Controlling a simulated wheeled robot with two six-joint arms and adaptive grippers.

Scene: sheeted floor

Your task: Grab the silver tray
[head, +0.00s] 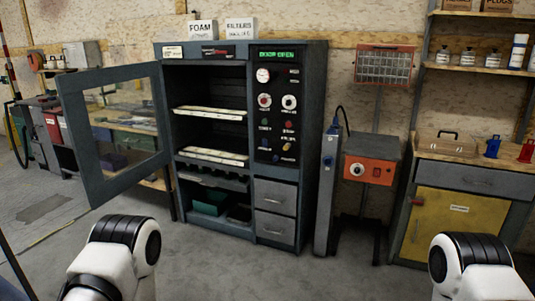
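A dark grey cabinet (316,110) stands ahead with its glass door (83,150) swung open to the left. Inside are two pale, flat tray-like pieces, an upper one (210,113) and a lower one (213,157), each on its own level. I cannot tell which of them, if either, is the silver tray. Below them is a dark rack (212,179), and a green bin sits at the bottom. White and black links of my two arms show at the lower left and lower right. Neither gripper is in view.
The open door juts out at the left of the cabinet. A grey upright post (327,190) and an orange box (371,168) stand to its right. A yellow-fronted workbench (456,225) is farther right. Grey floor lies clear in front of the cabinet.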

